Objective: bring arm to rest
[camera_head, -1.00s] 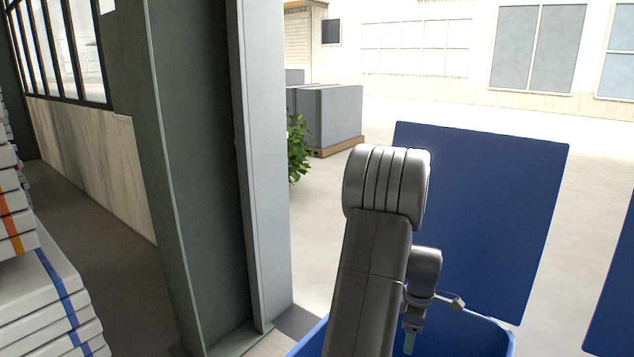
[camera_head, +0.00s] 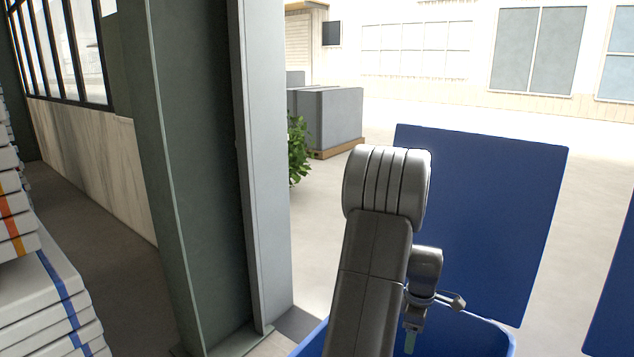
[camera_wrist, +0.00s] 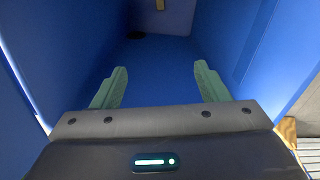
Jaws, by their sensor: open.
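My gripper (camera_wrist: 160,88) shows in the wrist view with its two green fingers spread wide apart and nothing between them. It points down into the blue bin (camera_wrist: 165,62), whose inner walls surround it on several sides. In the head view my arm reaches over the same blue bin (camera_head: 480,338), and a green fingertip of my gripper (camera_head: 410,342) shows low beside the arm. The rest of the gripper is hidden there.
A blue raised panel (camera_head: 490,220) stands behind the bin, and another blue panel (camera_head: 620,290) is at the right edge. A grey-green steel column (camera_head: 195,180) rises left of my arm. Stacked white boxes (camera_head: 45,300) are at the far left. Open floor lies beyond.

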